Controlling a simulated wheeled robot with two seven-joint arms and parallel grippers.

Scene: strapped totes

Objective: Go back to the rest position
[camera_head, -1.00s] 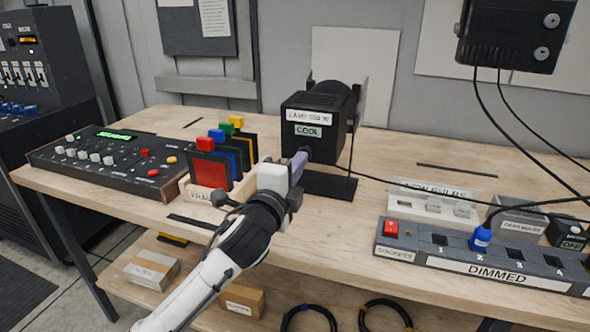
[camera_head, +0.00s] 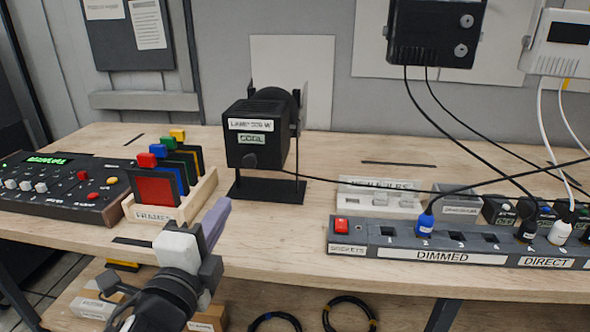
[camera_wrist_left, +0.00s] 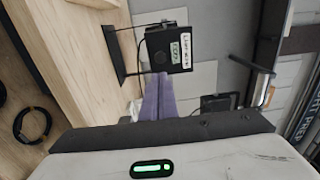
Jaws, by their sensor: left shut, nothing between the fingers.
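My left gripper (camera_head: 216,219) is in front of the table's front edge in the head view, its purple fingers together with nothing between them. In the left wrist view the closed fingers (camera_wrist_left: 157,97) point toward the black lamp (camera_wrist_left: 167,48). In the head view the lamp (camera_head: 257,133) stands on its base at the back of the table, labelled COOL, apart from the gripper. My right gripper is not in view.
The wooden table (camera_head: 300,231) has clear room in front of the lamp. A frames rack (camera_head: 180,208) stands just behind my left gripper, with a control console (camera_head: 62,188) to its left. A socket strip (camera_head: 375,240) with plugged cables lies at right.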

